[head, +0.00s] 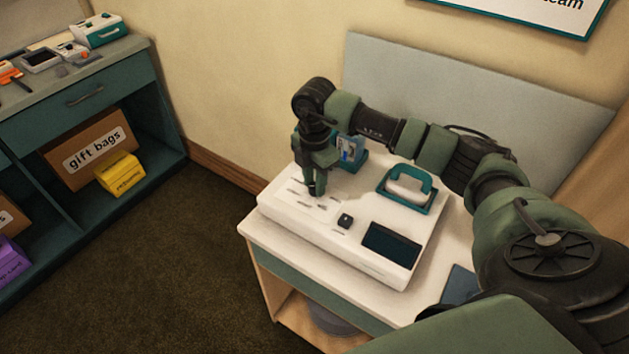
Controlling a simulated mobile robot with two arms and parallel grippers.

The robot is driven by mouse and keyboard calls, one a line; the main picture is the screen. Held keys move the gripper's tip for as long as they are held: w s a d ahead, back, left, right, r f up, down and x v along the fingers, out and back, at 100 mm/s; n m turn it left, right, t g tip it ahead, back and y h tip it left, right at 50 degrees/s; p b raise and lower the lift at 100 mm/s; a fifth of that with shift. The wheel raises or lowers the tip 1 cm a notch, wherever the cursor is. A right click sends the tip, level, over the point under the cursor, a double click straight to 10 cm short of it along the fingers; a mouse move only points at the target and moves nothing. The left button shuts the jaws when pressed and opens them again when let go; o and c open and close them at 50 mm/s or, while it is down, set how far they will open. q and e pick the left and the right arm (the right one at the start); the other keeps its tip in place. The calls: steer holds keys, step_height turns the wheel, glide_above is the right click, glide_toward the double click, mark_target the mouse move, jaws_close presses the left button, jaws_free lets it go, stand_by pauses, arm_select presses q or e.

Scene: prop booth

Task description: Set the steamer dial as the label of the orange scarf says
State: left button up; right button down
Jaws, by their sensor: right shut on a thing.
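The steamer (290,223) is a white box with a flat top on a small cabinet. Small dark marks, too small to read, ring a spot on its left part. My right gripper (316,190) points down onto this spot and is shut on the dial there. The fingers hide the dial, so its setting does not show. A small black knob or button (345,221) and a dark screen (391,242) sit to the right of my gripper on the same top. No orange scarf or label of it can be made out. My left gripper is not in view.
A teal-handled iron (407,187) rests at the back of the steamer. A light panel (450,105) stands behind it. On the left, a teal counter (110,55) holds small items above a "gift bags" box (75,165) and a yellow box (122,175). Carpet between is clear.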

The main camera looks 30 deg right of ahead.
steer(key=c, duration=1.3)
jaws_free()
steer(key=shift+w+d+r, duration=0.1)
steer(key=shift+r, duration=0.05)
steer(key=shift+o, duration=1)
step_height(320, 180, up, 8)
steer(key=shift+f+b, duration=0.15)
steer(key=shift+b, duration=0.6)
